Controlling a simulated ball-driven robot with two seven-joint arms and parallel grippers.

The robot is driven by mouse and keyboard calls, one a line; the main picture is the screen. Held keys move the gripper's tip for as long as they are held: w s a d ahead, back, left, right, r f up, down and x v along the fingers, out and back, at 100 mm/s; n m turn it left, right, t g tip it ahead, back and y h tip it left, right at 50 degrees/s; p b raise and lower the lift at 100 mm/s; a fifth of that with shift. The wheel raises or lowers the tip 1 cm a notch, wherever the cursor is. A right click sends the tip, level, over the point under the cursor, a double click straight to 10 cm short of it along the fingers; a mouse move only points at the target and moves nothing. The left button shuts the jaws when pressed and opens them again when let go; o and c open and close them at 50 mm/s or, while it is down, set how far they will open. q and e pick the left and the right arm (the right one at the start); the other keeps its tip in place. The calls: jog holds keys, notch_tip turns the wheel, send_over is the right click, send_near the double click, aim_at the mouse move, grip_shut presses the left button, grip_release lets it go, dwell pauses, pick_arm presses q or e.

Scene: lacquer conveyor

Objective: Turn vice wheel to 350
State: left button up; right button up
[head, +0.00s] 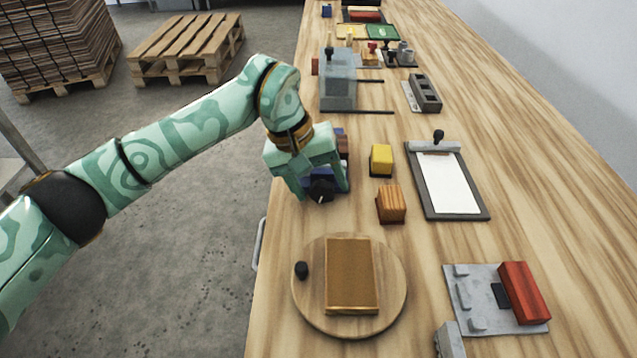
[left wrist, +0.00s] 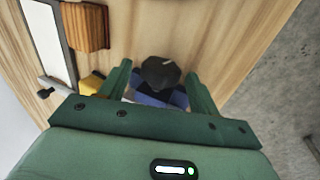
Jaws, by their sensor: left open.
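The vice wheel (head: 321,188) is a dark, lobed knob with a small pale mark, on the front of a blue vice (head: 338,181) at the table's left edge. In the left wrist view the wheel (left wrist: 160,72) lies between the fingers, with the blue body (left wrist: 158,98) behind it. My left gripper (head: 320,193) is open, one finger on each side of the wheel. Gaps show beside the wheel in the wrist view, and I see no clear contact. Most of the vice is hidden under my gripper. No scale or number can be read. My right gripper is out of view.
A yellow block (head: 381,159) and a ribbed wooden block (head: 391,204) stand just right of the vice. A round board (head: 393,292) with a brown panel lies in front. A clipboard (head: 474,213) lies farther right. A clear-walled fixture (head: 338,85) stands behind.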

pick_arm(q)
jog(key=shift+c, duration=0.3)
jog(key=c, duration=0.9)
jog(key=shift+r, duration=0.1)
jog(key=shift+d+r+y+p, duration=0.1)
jog(key=shift+d+y+p, duration=0.05)
jog(key=shift+y+p, duration=0.45)
jog(key=shift+d+y, duration=0.1)
jog(key=shift+y, duration=0.7)
jog(key=shift+d+y, duration=0.2)
jog(key=shift+y, duration=0.9)
jog(key=shift+d+f+y, duration=0.1)
jog(key=shift+f+y, duration=0.1)
jog(key=shift+y, duration=0.6)
jog(key=shift+y+b, duration=0.3)
